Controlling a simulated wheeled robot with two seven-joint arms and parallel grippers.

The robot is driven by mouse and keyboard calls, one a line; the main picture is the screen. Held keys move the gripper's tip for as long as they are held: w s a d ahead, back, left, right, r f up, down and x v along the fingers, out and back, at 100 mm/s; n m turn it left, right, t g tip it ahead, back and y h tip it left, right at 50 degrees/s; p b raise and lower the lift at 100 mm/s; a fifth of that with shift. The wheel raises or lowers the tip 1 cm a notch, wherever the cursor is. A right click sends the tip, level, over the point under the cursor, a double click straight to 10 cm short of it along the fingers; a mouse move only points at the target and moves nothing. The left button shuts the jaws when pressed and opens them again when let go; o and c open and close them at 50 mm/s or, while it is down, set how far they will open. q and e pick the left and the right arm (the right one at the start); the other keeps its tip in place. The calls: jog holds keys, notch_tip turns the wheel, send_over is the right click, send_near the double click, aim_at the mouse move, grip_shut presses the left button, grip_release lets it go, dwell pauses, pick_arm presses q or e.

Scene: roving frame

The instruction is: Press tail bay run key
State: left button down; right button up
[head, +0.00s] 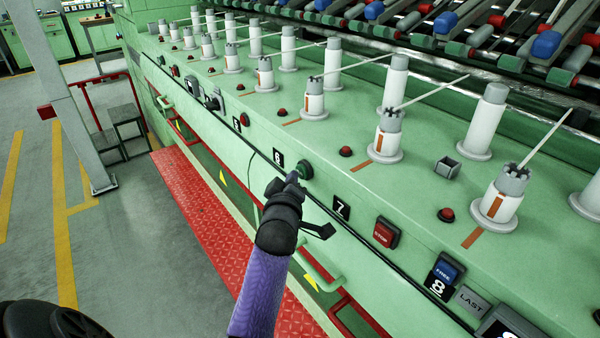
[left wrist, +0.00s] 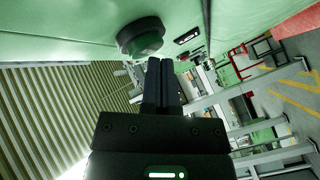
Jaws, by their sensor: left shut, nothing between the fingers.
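A round dark-green button (head: 305,169) sits on the green machine's front edge, between number plates 6 (head: 278,158) and 7 (head: 341,207). My left gripper (head: 292,179) is shut and empty, its tips close beside this button; I cannot tell if they touch. In the left wrist view the shut fingers (left wrist: 162,80) point up, with the round button (left wrist: 141,37) just left of their tips. Farther right are a red STOP key (head: 386,233), a blue FREE key (head: 449,268), plate 8 (head: 438,284) and a grey LAST sign (head: 472,300). No label reading run shows clearly. My right gripper is not in view.
White spindles (head: 392,135) with thin rods and small red buttons (head: 446,214) cover the machine top. Green handles (head: 318,268) and a black cable run along the front. A red tread plate (head: 195,205) lies below. Grey floor (head: 130,245) is open at left, beside a post (head: 78,110).

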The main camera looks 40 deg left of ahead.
pick_arm(q)
jog(key=shift+w+d, duration=0.1)
jog(key=shift+w, duration=0.3)
dwell(0.6)
jog(key=shift+s, duration=0.1)
jog(key=shift+s+a+p, duration=0.2)
jog(key=shift+s+p, duration=0.3)
jog(key=shift+s, duration=0.2)
jog(key=s+p, duration=0.1)
jog(key=s, duration=0.1)
jog(key=s+a+p, duration=0.1)
jog(key=s+p, duration=0.1)
jog(key=shift+s+a, duration=0.2)
jog(key=shift+s, duration=0.2)
dwell(0.6)
